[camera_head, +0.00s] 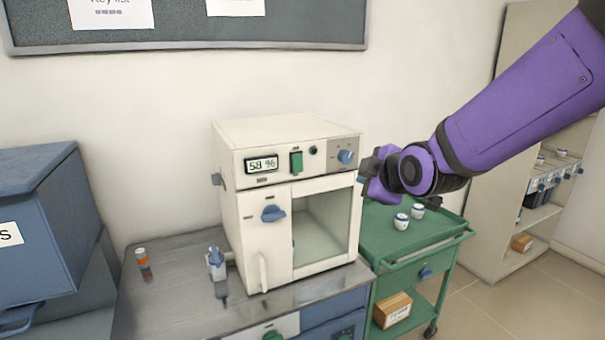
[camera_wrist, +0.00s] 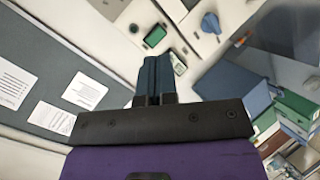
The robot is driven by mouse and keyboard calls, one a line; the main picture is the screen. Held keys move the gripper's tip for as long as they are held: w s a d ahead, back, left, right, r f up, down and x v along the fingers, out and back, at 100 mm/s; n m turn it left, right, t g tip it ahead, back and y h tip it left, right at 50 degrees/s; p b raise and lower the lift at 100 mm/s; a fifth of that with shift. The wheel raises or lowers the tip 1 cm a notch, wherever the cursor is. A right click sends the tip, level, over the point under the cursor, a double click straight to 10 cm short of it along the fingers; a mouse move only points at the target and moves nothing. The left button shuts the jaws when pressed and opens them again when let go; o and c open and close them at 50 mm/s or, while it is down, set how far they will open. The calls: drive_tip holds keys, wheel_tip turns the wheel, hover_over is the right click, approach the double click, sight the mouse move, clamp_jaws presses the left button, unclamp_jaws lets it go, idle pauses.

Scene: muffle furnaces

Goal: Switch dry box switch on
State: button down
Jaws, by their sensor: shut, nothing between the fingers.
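The dry box (camera_head: 285,200) is a cream cabinet on the grey bench, with a window in its door. I cannot tell the switch's position. The switch (camera_wrist: 155,36) also shows in the wrist view, just beyond my fingertips, with the display (camera_wrist: 178,62) beside them. My gripper (camera_head: 367,178) is shut and empty, right of the panel in the head view; its fingers (camera_wrist: 153,75) lie together in the wrist view.
A blue latch (camera_head: 273,213) sticks out of the dry box door. A blue-grey dispenser (camera_head: 216,265) and a small orange vial (camera_head: 143,262) stand on the bench (camera_head: 180,305). A green cart (camera_head: 420,245) with white cups (camera_head: 402,221) stands right.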

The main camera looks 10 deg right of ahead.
sight(298, 171)
drive_tip(key=w+a+f+n+t+y, duration=0.2)
drive_tip(key=w+a+f+n+t, duration=0.1)
drive_tip(key=w+a+f+n, duration=0.1)
drive_tip(key=shift+w+a+n, duration=0.75)
drive_tip(key=shift+a+n, duration=0.5)
drive_tip(key=shift+n, duration=0.15)
drive_tip(key=x, duration=1.4)
drive_tip(key=shift+a+r, duration=0.15)
drive_tip(key=shift+r, duration=0.05)
